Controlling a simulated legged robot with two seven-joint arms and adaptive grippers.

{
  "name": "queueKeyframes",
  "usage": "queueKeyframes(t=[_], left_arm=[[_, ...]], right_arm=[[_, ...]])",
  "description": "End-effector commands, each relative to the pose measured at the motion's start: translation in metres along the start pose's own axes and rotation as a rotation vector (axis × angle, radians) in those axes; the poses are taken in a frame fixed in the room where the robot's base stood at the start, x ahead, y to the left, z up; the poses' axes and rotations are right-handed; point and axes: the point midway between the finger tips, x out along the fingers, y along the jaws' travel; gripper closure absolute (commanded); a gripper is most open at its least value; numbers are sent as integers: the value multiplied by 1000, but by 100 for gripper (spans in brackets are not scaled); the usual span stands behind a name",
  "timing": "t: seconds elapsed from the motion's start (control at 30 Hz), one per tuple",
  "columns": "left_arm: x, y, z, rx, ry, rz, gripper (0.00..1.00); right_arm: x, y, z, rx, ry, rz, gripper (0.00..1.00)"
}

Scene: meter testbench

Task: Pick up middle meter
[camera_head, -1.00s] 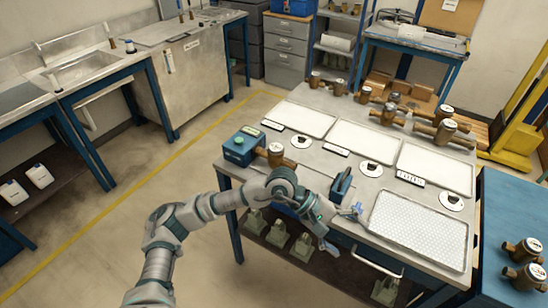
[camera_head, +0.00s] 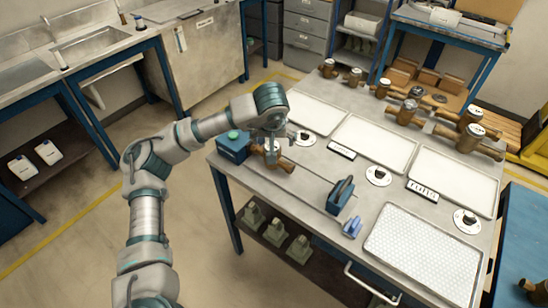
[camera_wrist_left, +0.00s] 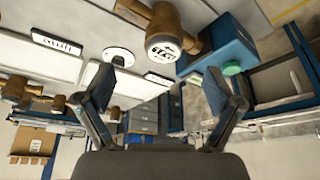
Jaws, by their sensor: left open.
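A brass meter (camera_head: 284,165) lies at the near left of the table, beside a blue box (camera_head: 232,147) with a green button. In the left wrist view this meter (camera_wrist_left: 165,35) shows its round labelled face, above and between my fingers. My left gripper (camera_head: 286,147) is open and empty, close over this meter and partly hiding it; it also shows in the left wrist view (camera_wrist_left: 163,85). Several more brass meters stand at the table's far side, among them one with a dark top (camera_head: 406,112) near the middle of that group. My right gripper is not in view.
White trays (camera_head: 375,140) and round white discs (camera_head: 378,176) cover much of the table. A blue-handled tool (camera_head: 341,195) and a small blue piece (camera_head: 352,228) lie near the front edge. A perforated tray (camera_head: 425,250) sits at the front right.

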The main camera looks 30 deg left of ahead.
Motion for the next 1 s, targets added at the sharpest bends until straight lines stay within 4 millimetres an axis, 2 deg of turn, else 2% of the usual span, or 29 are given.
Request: queueKeyframes(t=[0.03,0.13,0.43,0.63,0.8,1.0], left_arm=[[16,-2,0,-3,-4,-2,7],[38,-6,-1,-5,-7,2,7],[66,-8,-3,-6,-5,5,7],[96,-4,-4,-4,-4,2,7],[106,-2,-4,-3,-1,2,7],[108,-7,-6,-5,-3,6,7]], right_arm=[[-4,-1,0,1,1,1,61],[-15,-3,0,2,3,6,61],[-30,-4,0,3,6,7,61],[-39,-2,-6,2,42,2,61],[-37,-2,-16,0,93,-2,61],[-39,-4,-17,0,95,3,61]])
